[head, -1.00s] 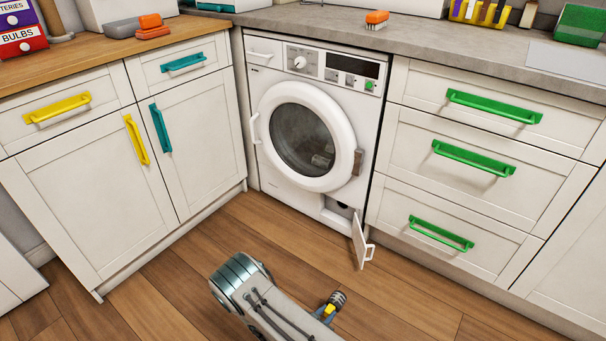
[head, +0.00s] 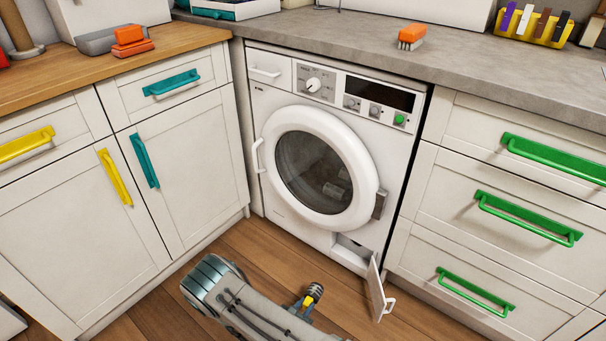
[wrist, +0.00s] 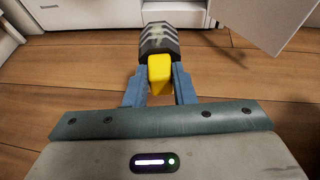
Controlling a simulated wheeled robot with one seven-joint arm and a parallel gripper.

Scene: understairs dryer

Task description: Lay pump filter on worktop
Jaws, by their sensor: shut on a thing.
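The pump filter has a yellow grip (wrist: 159,76) and a dark ribbed body (wrist: 158,40); in the head view it is the small dark and yellow piece (head: 315,291). My gripper (wrist: 159,84) is shut on the yellow grip, with a blue finger on each side. In the head view my gripper (head: 303,305) is low above the wood floor, in front of the dryer. The grey worktop (head: 500,68) runs over the dryer and the drawers. A wooden worktop (head: 180,48) lies to the left.
The dryer (head: 325,160) has its round door shut. Its small bottom flap (head: 376,288) stands open. An orange brush (head: 412,37) lies on the grey worktop, and a yellow rack (head: 535,25) stands behind. Grey worktop around the brush is clear. Green drawer handles (head: 528,218) stick out at right.

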